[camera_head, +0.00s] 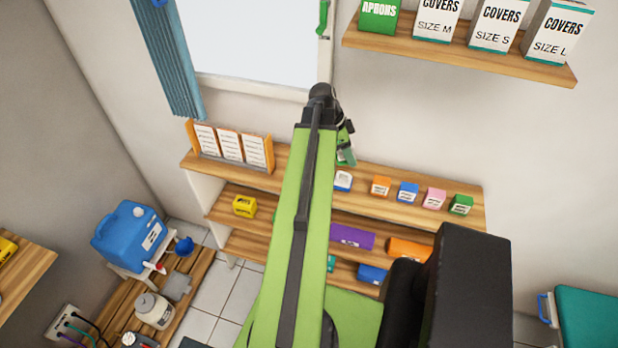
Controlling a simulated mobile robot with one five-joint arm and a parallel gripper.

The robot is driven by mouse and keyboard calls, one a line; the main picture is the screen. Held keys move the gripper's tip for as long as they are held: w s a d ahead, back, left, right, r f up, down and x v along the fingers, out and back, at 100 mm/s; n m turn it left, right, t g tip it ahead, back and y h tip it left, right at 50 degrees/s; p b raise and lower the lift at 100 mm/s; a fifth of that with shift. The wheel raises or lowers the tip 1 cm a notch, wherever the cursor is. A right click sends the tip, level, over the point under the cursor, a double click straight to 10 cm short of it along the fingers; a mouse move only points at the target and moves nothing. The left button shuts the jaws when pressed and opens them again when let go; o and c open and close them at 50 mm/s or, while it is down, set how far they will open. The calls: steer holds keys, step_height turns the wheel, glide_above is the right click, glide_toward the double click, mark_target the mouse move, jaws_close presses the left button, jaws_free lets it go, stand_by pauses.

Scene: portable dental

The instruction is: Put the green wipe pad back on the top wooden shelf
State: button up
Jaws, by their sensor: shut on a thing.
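My green arm reaches up through the middle of the view, and my gripper (346,145) is at its far end, partly hidden by the arm. The gripper is shut on a small green thing (347,158), which looks like the green wipe pad; its shape is mostly hidden. It appears in front of or above the top wooden shelf (285,158) of the low unit; I cannot tell its height over the board. A row of small boxes stands on that shelf to the right: white-blue (343,181), orange (381,186), blue (408,192), pink (434,199) and green (461,205).
A card rack (232,147) stands at the shelf's left end. Bare board shows between the rack and my arm. Lower shelves hold a yellow box (244,206) and a purple box (351,236). A wall shelf (460,48) with cartons hangs above right. A window (258,40) is behind.

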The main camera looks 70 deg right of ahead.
steer(key=shift+w+d+f, duration=0.1)
steer(key=shift+f, duration=0.2)
steer(key=w+f+b, duration=0.2)
steer(key=w, duration=0.1)
steer(key=w+a+f+b, duration=0.1)
steer(key=w+f+b, duration=0.1)
steer(key=w, duration=0.2)
steer(key=w+a+f+b, duration=0.1)
steer(key=w+f+b, duration=0.1)
steer(key=w+b, duration=0.1)
steer(key=shift+w+a+f, duration=0.1)
steer(key=shift+w+f, duration=0.05)
steer(key=shift+f, duration=0.2)
steer(key=shift+w+a, duration=0.15)
steer(key=shift+w, duration=0.1)
step_height(320, 180, down, 4)
steer(key=b, duration=0.4)
steer(key=shift+f, duration=0.2)
steer(key=shift+r, duration=0.25)
steer(key=shift+f, duration=0.15)
steer(key=o, duration=1.3)
